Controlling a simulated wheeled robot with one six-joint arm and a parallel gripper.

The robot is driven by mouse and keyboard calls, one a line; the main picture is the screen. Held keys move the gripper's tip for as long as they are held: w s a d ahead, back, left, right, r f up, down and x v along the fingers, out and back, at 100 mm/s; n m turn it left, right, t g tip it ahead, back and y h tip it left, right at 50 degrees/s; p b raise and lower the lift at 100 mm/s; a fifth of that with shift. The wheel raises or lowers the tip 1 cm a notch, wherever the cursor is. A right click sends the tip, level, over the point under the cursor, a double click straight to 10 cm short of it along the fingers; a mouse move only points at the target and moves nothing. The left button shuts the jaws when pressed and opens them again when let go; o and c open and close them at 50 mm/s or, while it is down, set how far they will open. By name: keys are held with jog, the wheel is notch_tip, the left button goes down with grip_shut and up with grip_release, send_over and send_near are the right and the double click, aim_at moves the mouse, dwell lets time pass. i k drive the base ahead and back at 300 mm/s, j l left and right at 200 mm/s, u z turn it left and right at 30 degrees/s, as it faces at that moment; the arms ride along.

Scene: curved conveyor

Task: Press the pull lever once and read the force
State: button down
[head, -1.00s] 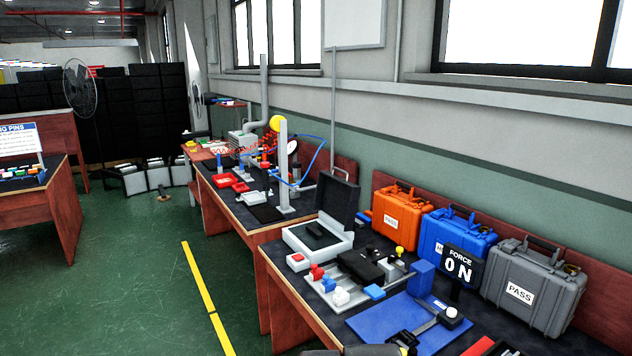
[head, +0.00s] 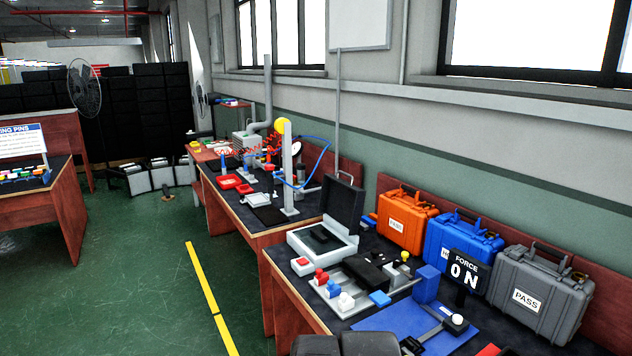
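A grey lever bar with a white knob (head: 457,320) lies over a blue plate (head: 392,325) on the near bench, beside a blue upright block (head: 427,284). It looks like the pull lever. Its near end meets a dark part at the bottom edge. Just behind the knob, a black display (head: 463,270) reads FORCE 0 N. Dark rounded parts at the bottom edge seem to belong to my arm. My gripper's fingers do not show, so its distance from the lever cannot be told.
Orange (head: 405,223), blue (head: 463,244) and grey (head: 541,293) cases line the back of the bench. The green floor left of the bench is clear.

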aim_at(381, 299)
jog(key=i+z, duration=0.25)
jog(key=i, duration=0.65)
